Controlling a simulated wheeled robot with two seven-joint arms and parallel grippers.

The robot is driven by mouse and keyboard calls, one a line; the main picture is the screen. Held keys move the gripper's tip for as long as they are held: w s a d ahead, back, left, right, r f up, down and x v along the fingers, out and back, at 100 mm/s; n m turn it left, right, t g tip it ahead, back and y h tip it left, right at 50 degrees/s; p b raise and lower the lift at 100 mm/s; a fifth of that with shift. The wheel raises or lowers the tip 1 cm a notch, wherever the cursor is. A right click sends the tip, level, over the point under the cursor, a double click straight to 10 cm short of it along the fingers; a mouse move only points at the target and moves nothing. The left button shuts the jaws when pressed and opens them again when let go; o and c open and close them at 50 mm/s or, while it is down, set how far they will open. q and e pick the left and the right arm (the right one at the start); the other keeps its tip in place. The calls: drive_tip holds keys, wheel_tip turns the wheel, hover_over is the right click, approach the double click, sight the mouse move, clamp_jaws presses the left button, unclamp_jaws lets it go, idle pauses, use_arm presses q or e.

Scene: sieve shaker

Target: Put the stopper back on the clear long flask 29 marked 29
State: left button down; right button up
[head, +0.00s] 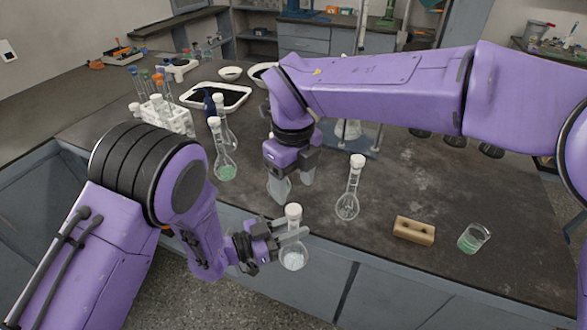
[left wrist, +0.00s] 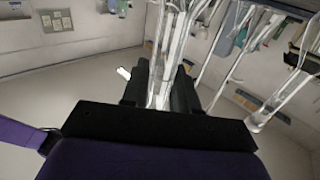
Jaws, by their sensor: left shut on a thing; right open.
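My left gripper (head: 291,230) is shut around the neck of a clear long flask (head: 294,259) in front of the bench edge. A white stopper (head: 293,210) shows at the top of this flask; whether it is seated cannot be told. In the left wrist view, the clear glass (left wrist: 163,72) shows between the dark jaws of this gripper (left wrist: 160,88). My right gripper (head: 291,178) points down, open, over the bench just behind; a clear shape between its fingers cannot be made out. No mark 29 is readable on any flask.
A white-capped flask (head: 347,205) stands right of my right gripper; another with green contents (head: 225,168) stands left. A wooden block (head: 414,231) and a beaker (head: 472,239) are at the right front.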

drive_tip(key=shift+r, duration=1.9)
